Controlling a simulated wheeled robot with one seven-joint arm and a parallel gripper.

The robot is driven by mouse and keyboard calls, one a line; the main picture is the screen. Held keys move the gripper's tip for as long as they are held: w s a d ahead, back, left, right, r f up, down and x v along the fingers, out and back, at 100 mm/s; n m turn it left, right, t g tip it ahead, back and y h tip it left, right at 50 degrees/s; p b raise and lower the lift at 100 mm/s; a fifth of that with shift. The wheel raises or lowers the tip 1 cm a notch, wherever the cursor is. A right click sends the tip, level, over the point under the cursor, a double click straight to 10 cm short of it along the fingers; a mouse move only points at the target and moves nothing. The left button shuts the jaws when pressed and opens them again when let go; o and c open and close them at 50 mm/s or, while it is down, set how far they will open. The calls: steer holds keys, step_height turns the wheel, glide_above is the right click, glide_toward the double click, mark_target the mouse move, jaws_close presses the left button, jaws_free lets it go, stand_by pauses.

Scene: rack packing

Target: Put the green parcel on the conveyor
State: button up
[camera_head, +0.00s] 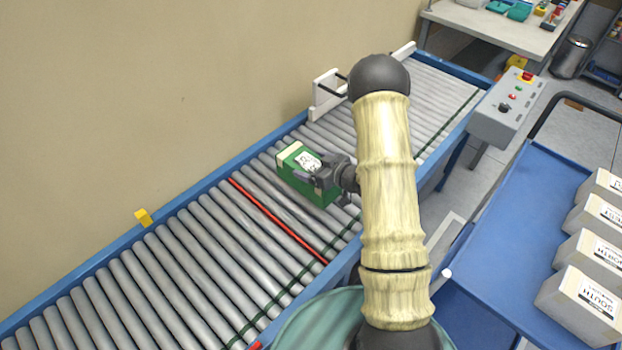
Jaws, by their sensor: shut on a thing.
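The green parcel (297,182) has a white label on its top and a pale end. My gripper (322,174) is shut on it at its right side, and my arm reaches in from the lower right. The parcel is over the rollers of the conveyor (190,257), just right of a red line across them. I cannot tell whether the parcel touches the rollers or is held a little above them. Part of the parcel is hidden behind the gripper.
A white bracket (327,92) stands at the conveyor's far edge, and a yellow block (143,217) sits on its far rail. A grey control box (507,108) stands at the right. A blue cart (520,235) holds several labelled boxes. The rollers at the lower left are clear.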

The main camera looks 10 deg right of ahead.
steer(key=shift+f, duration=0.65)
steer(key=shift+f, duration=2.1)
steer(key=shift+f, duration=0.15)
steer(key=o, duration=1.7)
